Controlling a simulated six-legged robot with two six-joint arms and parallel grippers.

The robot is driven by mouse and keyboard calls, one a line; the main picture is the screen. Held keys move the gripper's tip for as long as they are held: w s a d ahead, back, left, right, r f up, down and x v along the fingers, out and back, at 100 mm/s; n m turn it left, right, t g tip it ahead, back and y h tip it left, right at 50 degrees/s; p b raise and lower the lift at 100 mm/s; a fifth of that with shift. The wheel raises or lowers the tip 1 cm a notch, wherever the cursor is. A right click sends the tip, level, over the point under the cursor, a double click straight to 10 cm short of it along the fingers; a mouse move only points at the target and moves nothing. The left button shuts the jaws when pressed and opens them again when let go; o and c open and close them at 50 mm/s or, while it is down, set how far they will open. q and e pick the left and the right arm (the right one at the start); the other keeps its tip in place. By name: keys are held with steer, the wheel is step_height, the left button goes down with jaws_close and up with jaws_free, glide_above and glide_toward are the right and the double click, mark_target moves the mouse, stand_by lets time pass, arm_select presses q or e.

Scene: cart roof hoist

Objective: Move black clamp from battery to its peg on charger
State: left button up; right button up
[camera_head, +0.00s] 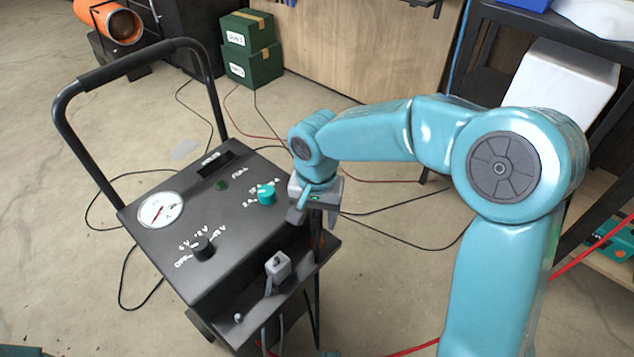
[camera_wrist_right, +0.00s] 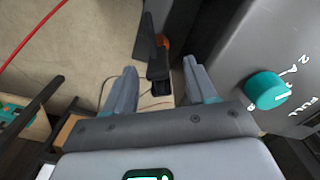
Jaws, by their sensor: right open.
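The charger (camera_head: 240,225) is a dark cart with a dial, knobs and a push handle, left of centre in the head view. My right gripper (camera_head: 313,212) is at its right edge, pointing down. In the right wrist view my right gripper (camera_wrist_right: 160,68) has its fingers apart. A black upright piece, which looks like the black clamp (camera_wrist_right: 153,62), shows between and beyond the fingers, with an orange bit beside it. It also shows below the gripper in the head view (camera_head: 317,232). I cannot tell whether it sits on a peg. The battery is not clearly visible. My left gripper is not in view.
A grey plug-like piece (camera_head: 277,265) with a cable stands on the charger's front ledge. A teal knob (camera_head: 267,194) is close to my right gripper. Cables lie across the floor. Green boxes (camera_head: 250,48) stand behind; a dark shelf (camera_head: 560,30) is at right.

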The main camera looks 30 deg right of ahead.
step_height(320, 180, up, 12)
steer(key=p, duration=0.3)
steer(key=shift+s, duration=0.2)
stand_by(0.3)
